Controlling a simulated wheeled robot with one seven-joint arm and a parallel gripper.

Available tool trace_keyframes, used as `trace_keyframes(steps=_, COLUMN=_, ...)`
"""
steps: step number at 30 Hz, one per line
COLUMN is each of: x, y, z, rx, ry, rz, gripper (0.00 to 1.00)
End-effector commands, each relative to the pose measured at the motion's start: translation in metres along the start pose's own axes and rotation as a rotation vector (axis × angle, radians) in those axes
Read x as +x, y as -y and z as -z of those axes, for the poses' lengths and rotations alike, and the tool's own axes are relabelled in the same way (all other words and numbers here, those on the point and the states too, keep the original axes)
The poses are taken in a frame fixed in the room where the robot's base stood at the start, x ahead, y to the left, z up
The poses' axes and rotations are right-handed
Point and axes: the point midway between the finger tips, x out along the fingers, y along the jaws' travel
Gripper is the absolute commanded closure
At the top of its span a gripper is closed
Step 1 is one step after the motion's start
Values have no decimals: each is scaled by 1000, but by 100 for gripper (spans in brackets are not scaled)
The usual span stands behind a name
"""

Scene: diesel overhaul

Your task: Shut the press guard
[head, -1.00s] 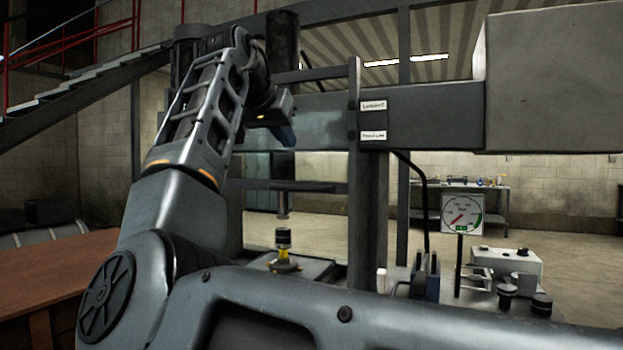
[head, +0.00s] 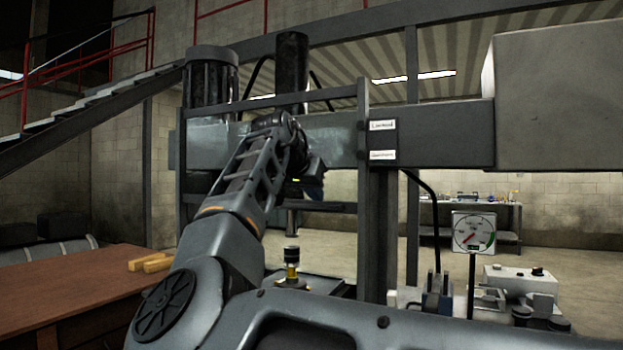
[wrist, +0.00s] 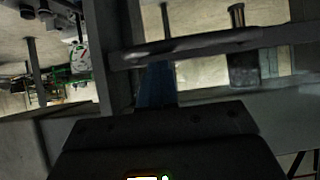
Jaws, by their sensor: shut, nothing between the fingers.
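The press guard (head: 362,215) is a grey barred frame in front of the press, with an upright on its right and cross bars above and below. I cannot tell how far open it stands. My gripper (head: 314,186) is partly hidden behind my own wrist in the head view, between the upper and lower bars. In the wrist view, my shut, empty blue fingers (wrist: 157,85) reach to a horizontal grey bar (wrist: 190,46) with a rounded end. They overlap its edge, and I cannot tell whether they touch it. The press ram (head: 292,220) hangs behind the guard, above a small brass-coloured part (head: 291,274).
A dial gauge (head: 474,232) and a white control box (head: 520,280) stand right of the press. A wooden table (head: 75,290) with yellowish blocks (head: 150,263) is at left. A large grey box (head: 555,95) is at upper right. A workbench (head: 470,206) stands far behind.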

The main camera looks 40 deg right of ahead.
Motion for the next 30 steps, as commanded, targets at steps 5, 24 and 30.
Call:
trace_keyframes(steps=5, x=5, y=0, z=-6, rx=-1, ry=0, rz=0, gripper=100)
trace_keyframes(steps=24, x=27, y=-1, z=-36, rx=-3, ry=1, rz=-5, gripper=100)
trace_keyframes(steps=30, x=61, y=-2, z=-86, rx=-6, ry=3, rz=-8, gripper=100)
